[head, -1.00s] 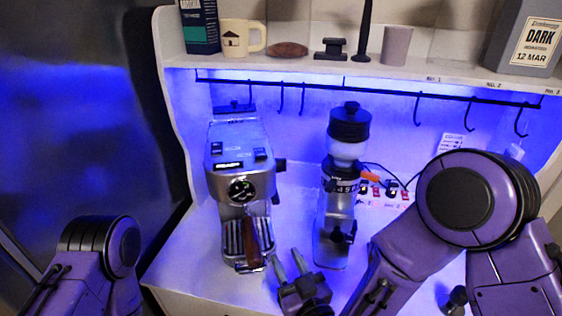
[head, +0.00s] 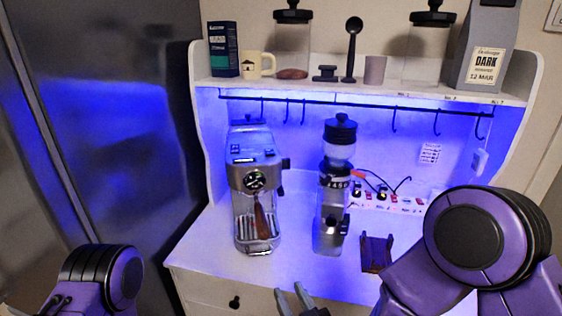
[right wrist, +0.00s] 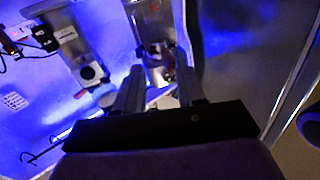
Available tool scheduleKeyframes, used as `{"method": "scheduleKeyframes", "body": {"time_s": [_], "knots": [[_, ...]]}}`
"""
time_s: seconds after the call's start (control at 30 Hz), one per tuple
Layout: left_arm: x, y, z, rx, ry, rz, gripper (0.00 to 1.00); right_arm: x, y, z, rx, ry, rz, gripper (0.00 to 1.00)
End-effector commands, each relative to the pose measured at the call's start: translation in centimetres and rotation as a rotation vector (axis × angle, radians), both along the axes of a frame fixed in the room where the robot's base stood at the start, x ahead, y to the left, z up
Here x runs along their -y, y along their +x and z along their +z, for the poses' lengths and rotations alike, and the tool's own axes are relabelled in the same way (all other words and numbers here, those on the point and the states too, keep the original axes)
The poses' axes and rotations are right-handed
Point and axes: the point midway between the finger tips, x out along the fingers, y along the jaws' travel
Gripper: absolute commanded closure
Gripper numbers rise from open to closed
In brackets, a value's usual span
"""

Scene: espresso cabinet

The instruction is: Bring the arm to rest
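My right gripper (head: 289,289) is at the bottom edge of the head view, in front of the counter and below the espresso machine. Its two fingers are apart with nothing between them. In the right wrist view the gripper (right wrist: 159,80) also shows spread, empty fingers. The silver espresso machine (head: 250,178) stands on the counter, with a brown handle (head: 262,222) at its front. The machine also shows in the right wrist view (right wrist: 150,18), beyond the fingers. My left arm shows at the lower left of the head view, but its gripper is out of frame.
A coffee grinder (head: 331,222) stands right of the machine. A dark stand (head: 377,252) is on the counter near my right arm. A power strip (head: 385,202) lies behind. A shelf (head: 350,92) with hooks below holds a mug (head: 252,64) and bags. A drawer front (head: 215,290) is below the counter.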

Motion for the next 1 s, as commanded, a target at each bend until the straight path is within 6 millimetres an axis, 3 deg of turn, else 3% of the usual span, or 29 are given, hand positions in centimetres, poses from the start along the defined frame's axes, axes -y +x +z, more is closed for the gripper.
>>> {"method": "scheduleKeyframes", "body": {"time_s": [0.13, 0.3, 0.47, 0.67, 0.77, 0.9, 1.0], "knots": [[0.0, 0.0, 0.0, 0.001, 0.001, 0.0, 0.57, -0.1, -0.2, -1.0, -0.077, 0.052, 0.014, 0.61], [0.0, 0.1, -0.1, 0.001, 0.0, 0.0, 0.57, 1.6, -0.2, -3.8, -0.22, 0.096, -0.02, 0.61], [0.0, 0.1, -1.0, 0.001, 0.0, 0.0, 0.57, 4.7, -0.9, -8.9, -0.399, 0.125, -0.106, 0.61], [0.0, 0.0, -2.6, 0.001, 0.001, 0.0, 0.57, 10.7, -3.7, -17.0, -0.659, 0.157, -0.293, 0.61], [0.0, 0.1, -4.0, 0.001, 0.001, 0.0, 0.57, 15.1, -7.1, -22.6, -0.826, 0.163, -0.443, 0.61], [0.0, 0.1, -6.3, 0.001, 0.001, 0.0, 0.57, 22.2, -14.1, -30.1, -1.048, 0.135, -0.696, 0.61], [0.0, 0.1, -7.6, 0.001, 0.001, 0.0, 0.57, 26.0, -18.8, -33.3, -1.142, 0.074, -0.822, 0.61]]}}
